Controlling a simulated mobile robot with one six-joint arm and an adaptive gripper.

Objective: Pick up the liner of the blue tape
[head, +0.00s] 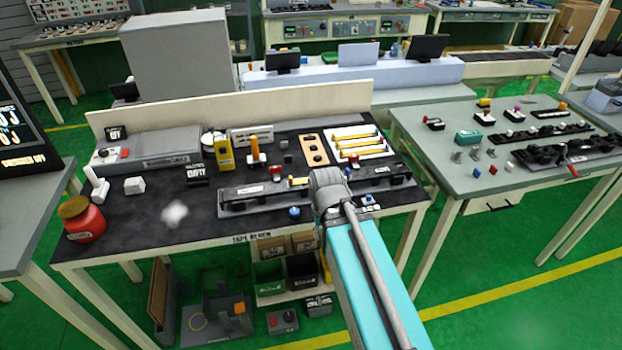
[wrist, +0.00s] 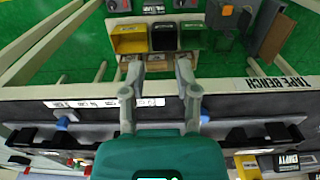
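I cannot pick out a blue tape liner for certain. Two small blue pieces stand by the dark trim strip (head: 250,195) on the bench: one blue piece (head: 294,211) in front of it, another (head: 368,198) farther right. In the wrist view a blue piece shows on the left (wrist: 62,123) and one on the right (wrist: 204,117). My gripper (wrist: 160,66) is open, its two grey fingers apart with nothing seen between them, over the bench's front edge. In the head view my arm hides the gripper and part of the strip.
The black bench mat (head: 130,205) is mostly clear at left front. A red jar (head: 82,218) stands at the left edge. A white board with yellow strips (head: 358,142) lies behind the trim. Bins (wrist: 164,37) sit below the bench. A second bench (head: 440,130) stands right.

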